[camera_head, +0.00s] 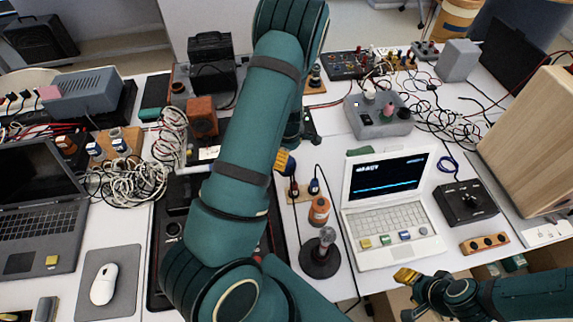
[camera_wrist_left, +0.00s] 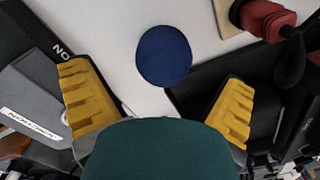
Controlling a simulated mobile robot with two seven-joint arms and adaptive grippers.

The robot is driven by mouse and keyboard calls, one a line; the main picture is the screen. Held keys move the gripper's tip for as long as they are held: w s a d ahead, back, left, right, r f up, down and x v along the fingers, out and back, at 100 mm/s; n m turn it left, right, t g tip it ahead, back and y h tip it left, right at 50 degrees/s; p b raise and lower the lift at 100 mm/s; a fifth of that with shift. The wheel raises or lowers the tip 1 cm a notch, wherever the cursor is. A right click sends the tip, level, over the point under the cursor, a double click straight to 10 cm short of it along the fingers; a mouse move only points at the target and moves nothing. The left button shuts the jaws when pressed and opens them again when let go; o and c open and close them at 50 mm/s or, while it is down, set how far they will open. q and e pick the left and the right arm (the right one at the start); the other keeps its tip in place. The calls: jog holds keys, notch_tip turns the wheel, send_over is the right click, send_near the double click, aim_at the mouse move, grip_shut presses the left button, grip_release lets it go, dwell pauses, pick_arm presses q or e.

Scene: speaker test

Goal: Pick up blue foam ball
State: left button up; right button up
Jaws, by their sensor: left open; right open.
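The blue foam ball (camera_wrist_left: 164,56) shows in the left wrist view as a dark blue round shape on the white table, between and a little beyond my left fingers. My left gripper (camera_wrist_left: 157,90) is open, with its yellow-padded fingers apart on either side and nothing between them touching the ball. In the head view my left arm hides most of this gripper, and only a yellow finger part (camera_head: 284,162) shows. I cannot make out the ball in the head view. My right gripper (camera_head: 409,289) is at the lower right, open and empty, by the table's front edge.
Tangled cables (camera_head: 130,180), a dark laptop (camera_head: 40,225) and a mouse (camera_head: 103,284) lie left. Free table room is scarce.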

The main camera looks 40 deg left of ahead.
aim_at(288, 166)
pick_arm(q)
jog(key=shift+s+d+f+b, duration=0.15)
jog(key=shift+f+b, duration=0.4)
jog(key=shift+f, duration=2.15)
jog(key=shift+s, duration=0.1)
jog(key=c, duration=1)
